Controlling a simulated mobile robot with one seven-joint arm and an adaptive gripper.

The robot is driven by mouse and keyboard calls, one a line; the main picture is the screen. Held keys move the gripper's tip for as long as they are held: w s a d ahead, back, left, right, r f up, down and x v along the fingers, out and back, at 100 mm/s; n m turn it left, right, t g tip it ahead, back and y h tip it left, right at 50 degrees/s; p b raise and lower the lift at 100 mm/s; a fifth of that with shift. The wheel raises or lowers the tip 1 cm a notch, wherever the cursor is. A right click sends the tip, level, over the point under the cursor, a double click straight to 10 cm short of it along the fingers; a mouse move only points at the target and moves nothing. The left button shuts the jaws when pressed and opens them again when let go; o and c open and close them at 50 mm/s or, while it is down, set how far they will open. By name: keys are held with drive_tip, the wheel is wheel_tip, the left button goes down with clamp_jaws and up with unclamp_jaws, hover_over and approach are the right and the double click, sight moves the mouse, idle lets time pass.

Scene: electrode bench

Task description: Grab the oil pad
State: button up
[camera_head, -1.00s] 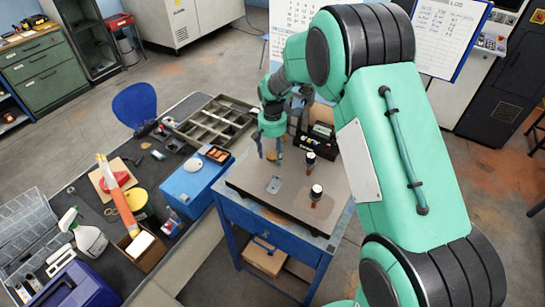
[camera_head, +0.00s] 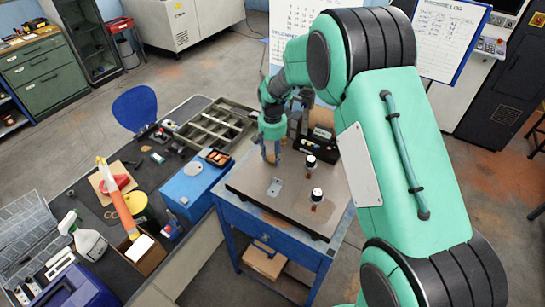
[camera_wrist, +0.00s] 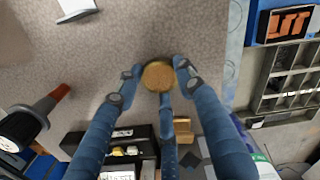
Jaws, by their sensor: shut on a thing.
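The oil pad (camera_wrist: 158,76) is a small round tan disc with a darker rim in the wrist view. The fingers of my gripper (camera_wrist: 156,82) close around its edge from several sides. In the head view my gripper (camera_head: 271,153) points down at the back part of the grey slab (camera_head: 250,184), and the fingers hide the pad there. In the wrist view the slab's speckled surface lies behind the pad. I cannot tell whether the pad touches it.
Two dark upright pieces with white tops (camera_head: 316,194) stand on the slab at the right, near a small metal plate (camera_head: 275,187). A black caddy (camera_head: 320,150) is behind. A blue box (camera_head: 192,181) and a compartment tray (camera_head: 215,126) are on the left.

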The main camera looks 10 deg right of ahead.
sight(273, 158)
drive_tip(key=shift+r, duration=0.75)
drive_tip(key=shift+s+r, duration=0.25)
drive_tip(key=shift+r, duration=0.65)
drive_tip(key=s, duration=0.5)
drive_tip(key=s+r, duration=0.1)
drive_tip(key=s, duration=0.4)
drive_tip(key=s+b, duration=0.1)
drive_tip(key=s, duration=0.4)
drive_tip(key=shift+s+d+r, duration=0.2)
drive_tip(key=shift+s+d, duration=0.05)
drive_tip(key=shift+d, duration=0.05)
